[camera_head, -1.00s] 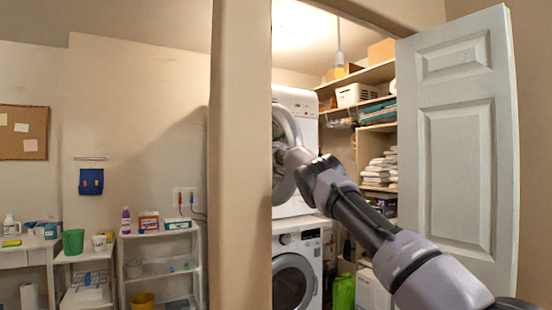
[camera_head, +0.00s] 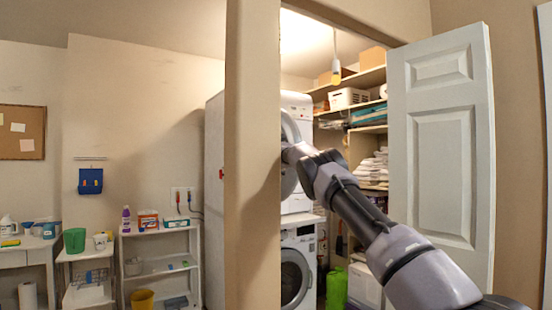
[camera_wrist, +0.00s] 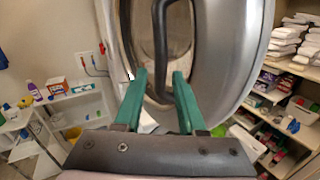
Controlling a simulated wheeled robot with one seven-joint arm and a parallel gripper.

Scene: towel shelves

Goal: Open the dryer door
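The dryer (camera_head: 297,105) is the upper white machine of a stack in the closet, partly hidden by the door post. Its round silver-rimmed door (camera_wrist: 235,55) fills the middle of the wrist view and stands swung out from the machine; its rim also shows beside the post in the head view (camera_head: 288,128). A dark loop handle (camera_wrist: 160,45) is on the door. My gripper (camera_wrist: 160,74) has its two green fingers apart, with the handle's lower end between them or just beyond; contact cannot be told. In the head view the post hides the fingertips.
The door post (camera_head: 252,180) stands close left of my arm. A white panelled door (camera_head: 443,150) stands open on the right. A front-loading washer (camera_head: 298,265) is below the dryer. Towel shelves (camera_head: 372,77) are behind.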

